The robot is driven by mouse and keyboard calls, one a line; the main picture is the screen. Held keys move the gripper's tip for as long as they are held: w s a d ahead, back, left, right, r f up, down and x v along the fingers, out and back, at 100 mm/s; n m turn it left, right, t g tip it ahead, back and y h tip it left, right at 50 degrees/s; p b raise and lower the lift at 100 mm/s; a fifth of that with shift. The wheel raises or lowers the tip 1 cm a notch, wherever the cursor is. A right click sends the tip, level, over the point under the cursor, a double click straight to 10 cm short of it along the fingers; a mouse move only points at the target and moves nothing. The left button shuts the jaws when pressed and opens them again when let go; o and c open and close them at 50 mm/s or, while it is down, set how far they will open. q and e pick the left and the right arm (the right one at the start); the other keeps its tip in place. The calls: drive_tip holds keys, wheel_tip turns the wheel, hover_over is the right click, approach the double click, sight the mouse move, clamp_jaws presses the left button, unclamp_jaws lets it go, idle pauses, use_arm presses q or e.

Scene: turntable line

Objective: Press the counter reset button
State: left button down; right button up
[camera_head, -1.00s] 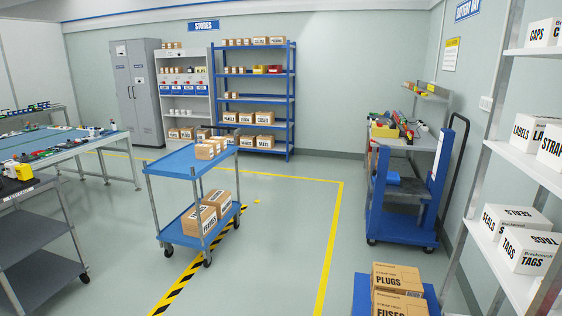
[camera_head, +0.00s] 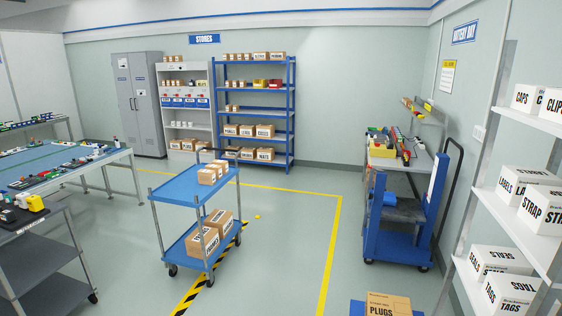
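I cannot make out a counter or a reset button in this view. A workbench (camera_head: 405,164) with several small coloured items stands at the right, under the back wall's right end. Another long blue-topped bench (camera_head: 45,170) with small items stands at the left. Neither of my grippers shows in the head view.
A blue two-shelf trolley (camera_head: 178,192) with cartons stands in the middle. A blue cart (camera_head: 400,246) stands before the right workbench. White shelves (camera_head: 545,184) with boxes line the right edge. A carton marked PLUGS (camera_head: 388,304) is low in front. Floor between trolley and cart is clear.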

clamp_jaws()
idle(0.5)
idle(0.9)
